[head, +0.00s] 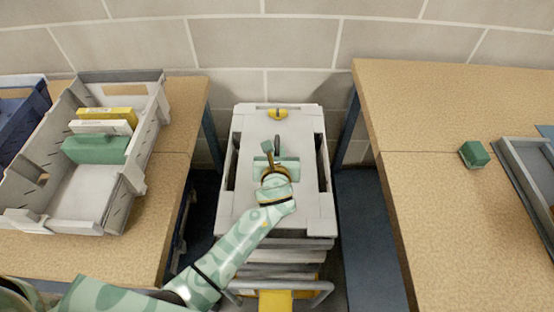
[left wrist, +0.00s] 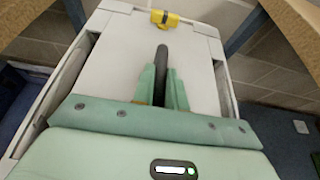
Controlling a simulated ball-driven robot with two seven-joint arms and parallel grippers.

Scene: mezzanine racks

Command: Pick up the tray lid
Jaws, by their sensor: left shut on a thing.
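The pale grey tray lid (head: 240,195) lies on top of a stack of trays between two benches. It also fills the middle of the left wrist view (left wrist: 118,60). A dark bar-like handle (left wrist: 162,58) stands over its middle. My left gripper (head: 275,160) is above the middle of the lid. In the left wrist view its green fingers (left wrist: 162,88) are shut on the handle, one on each side. In the head view my wrist hides part of the lid and handle. I cannot tell any gap under the lid. My right gripper is out of view.
A grey crate (head: 32,222) with yellow, white and green boxes stands on the left bench. A green block (head: 474,153) and a grey tray (head: 512,166) are on the right bench. A yellow piece (head: 277,113) sits at the lid's far end, near the wall.

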